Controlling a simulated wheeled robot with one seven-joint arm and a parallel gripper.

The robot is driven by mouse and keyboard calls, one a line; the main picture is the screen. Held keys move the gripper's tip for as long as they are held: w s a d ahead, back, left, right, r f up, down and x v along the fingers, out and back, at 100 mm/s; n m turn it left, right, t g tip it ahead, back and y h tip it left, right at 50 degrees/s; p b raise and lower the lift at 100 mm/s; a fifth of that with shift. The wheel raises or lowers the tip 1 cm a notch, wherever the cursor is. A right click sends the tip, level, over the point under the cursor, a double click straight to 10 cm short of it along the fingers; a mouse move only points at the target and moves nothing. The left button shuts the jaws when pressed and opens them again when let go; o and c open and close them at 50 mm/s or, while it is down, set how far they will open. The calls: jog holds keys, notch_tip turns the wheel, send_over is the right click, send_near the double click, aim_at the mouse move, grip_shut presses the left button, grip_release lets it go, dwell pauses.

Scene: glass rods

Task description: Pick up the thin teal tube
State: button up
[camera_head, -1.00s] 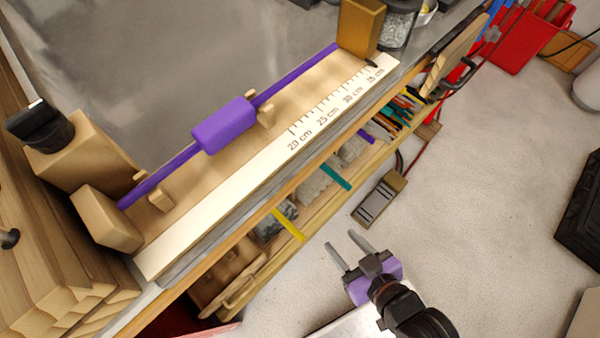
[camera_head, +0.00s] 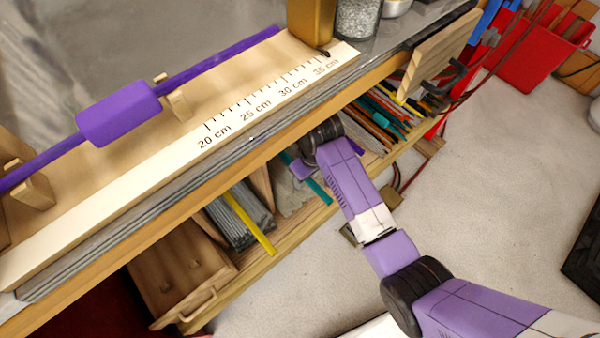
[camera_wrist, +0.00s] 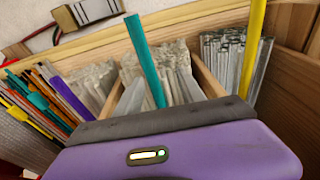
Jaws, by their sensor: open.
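The thin teal tube (camera_head: 319,190) sticks out of the shelf under the bench. In the wrist view the teal tube (camera_wrist: 144,58) stands tilted in a compartment of clear glass rods, its lower end hidden behind my gripper (camera_wrist: 160,125). In the head view my gripper (camera_head: 302,170) is at the shelf front, beside the upper part of the tube and partly hidden by my arm. My gripper is open. Its fingertips are not clearly visible, and I cannot tell whether they touch the tube.
A yellow tube (camera_wrist: 253,45) sticks out of the compartment to the right. A purple tube (camera_wrist: 70,98) and several coloured rods (camera_wrist: 30,100) lie to the left. Wooden dividers (camera_wrist: 208,78) separate the rods. The bench edge (camera_head: 150,215) overhangs the shelf.

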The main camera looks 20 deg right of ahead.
aim_at(310, 180)
jog(key=d+r, duration=0.1)
jog(key=w+d+r+g, duration=0.1)
jog(key=shift+w+r, duration=0.15)
jog(key=shift+r, duration=0.25)
jog(key=shift+d+g+b, duration=0.15)
jog(key=shift+g+b, duration=0.15)
jog(key=shift+b, duration=0.05)
jog(key=f, duration=0.2)
jog(key=f+b, duration=0.1)
jog(key=f, duration=0.2)
jog(key=f+b, duration=0.1)
jog(key=f, duration=0.1)
jog(key=shift+a+f, duration=0.25)
jog(key=shift+a, duration=0.1)
grip_shut()
